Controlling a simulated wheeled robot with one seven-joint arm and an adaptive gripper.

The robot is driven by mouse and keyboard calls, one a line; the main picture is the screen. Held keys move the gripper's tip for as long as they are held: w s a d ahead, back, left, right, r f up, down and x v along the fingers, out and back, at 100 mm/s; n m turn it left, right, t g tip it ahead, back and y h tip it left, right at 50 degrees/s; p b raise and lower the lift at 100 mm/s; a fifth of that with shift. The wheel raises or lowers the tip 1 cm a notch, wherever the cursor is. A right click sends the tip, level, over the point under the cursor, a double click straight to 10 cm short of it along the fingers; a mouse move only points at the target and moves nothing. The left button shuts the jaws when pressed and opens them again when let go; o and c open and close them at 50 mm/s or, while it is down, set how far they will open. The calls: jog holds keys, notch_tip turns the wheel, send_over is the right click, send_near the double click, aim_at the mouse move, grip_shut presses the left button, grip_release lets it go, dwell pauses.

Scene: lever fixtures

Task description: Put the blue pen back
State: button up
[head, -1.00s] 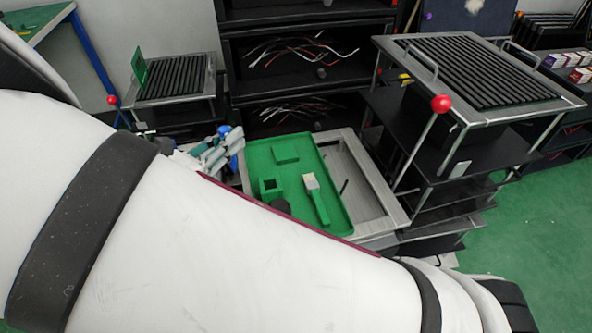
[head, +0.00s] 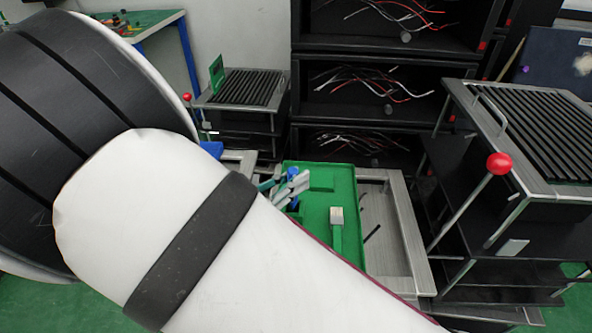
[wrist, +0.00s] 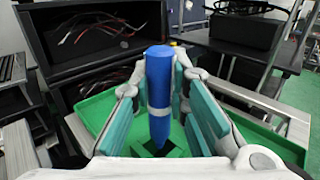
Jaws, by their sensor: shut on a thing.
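The blue pen (wrist: 158,75) has a pale band around its middle and stands roughly upright between the teal pads of my gripper (wrist: 163,110). My gripper is shut on it. Its lower end is just over or in the square opening of a green holder (wrist: 172,153); I cannot tell whether it is inside. In the head view my gripper (head: 286,186) is over the left part of the green tray (head: 318,233), with some of the blue pen (head: 293,173) showing. My arm hides the holder there.
A green block with a pale top (head: 338,216) lies in the tray. The tray sits on a grey metal frame (head: 405,225). A rack with a red-knobbed lever (head: 499,163) stands to the right. Dark shelves with wires (head: 370,85) stand behind.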

jog(key=shift+f+b, duration=0.5)
jog(key=shift+f, duration=1.25)
jog(key=shift+f, duration=0.15)
jog(key=o, duration=0.8)
jog(key=shift+s+a+r, duration=0.1)
jog(key=shift+a+r, duration=0.05)
jog(key=shift+r, duration=0.05)
jog(key=p+v, duration=0.2)
jog(key=v, duration=0.9)
jog(key=shift+s+a, duration=0.25)
jog(key=shift+s, duration=0.05)
